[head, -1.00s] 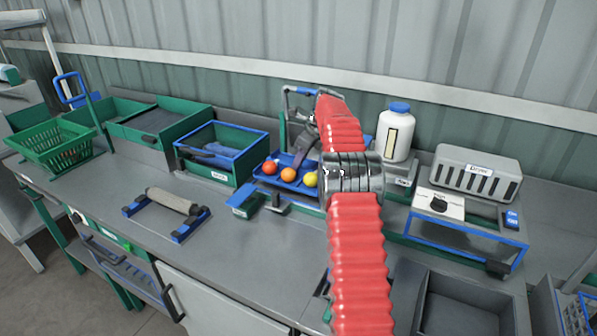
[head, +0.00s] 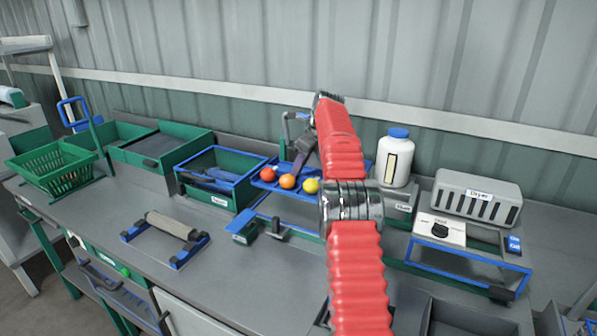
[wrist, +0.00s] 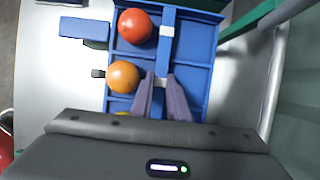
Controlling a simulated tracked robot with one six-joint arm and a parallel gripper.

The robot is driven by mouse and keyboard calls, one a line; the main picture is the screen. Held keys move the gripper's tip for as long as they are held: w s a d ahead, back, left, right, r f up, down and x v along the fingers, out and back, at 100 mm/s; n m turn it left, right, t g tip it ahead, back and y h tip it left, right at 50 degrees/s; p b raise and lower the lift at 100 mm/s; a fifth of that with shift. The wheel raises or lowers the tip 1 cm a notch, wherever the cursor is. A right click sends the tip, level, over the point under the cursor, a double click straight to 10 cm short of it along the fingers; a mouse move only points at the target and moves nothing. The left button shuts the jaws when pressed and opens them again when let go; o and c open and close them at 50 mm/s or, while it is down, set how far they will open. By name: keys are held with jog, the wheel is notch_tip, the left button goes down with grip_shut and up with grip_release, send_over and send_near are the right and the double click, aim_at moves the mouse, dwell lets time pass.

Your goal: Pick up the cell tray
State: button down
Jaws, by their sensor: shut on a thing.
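The blue cell tray (wrist: 194,84) carries a red, an orange and a partly hidden yellow tomato in cells along its left side in the wrist view. Its visible right-hand cells are empty. My gripper (wrist: 163,81) is shut on the tray's raised middle bar, between its white marks. In the head view, the tray (head: 263,184) is held up above the bench, with the red (head: 268,173), orange (head: 287,181) and yellow (head: 311,186) tomatoes in it. My red arm hides the tray's right part there.
A blue frame (head: 262,206) lies below the tray. A green, blue-rimmed box (head: 205,198) stands left, and a roller stand (head: 171,225) in front left. A white bottle (head: 395,163) and a dryer (head: 477,195) stand right.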

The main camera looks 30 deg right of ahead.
jog(key=shift+s+a, duration=0.1)
jog(key=shift+a, duration=0.15)
jog(key=s+a, duration=0.4)
jog(key=a, duration=0.4)
jog(key=s+a, duration=0.5)
jog(key=a, duration=0.3)
jog(key=shift+s, duration=0.25)
jog(key=shift+s, duration=0.15)
dwell(0.4)
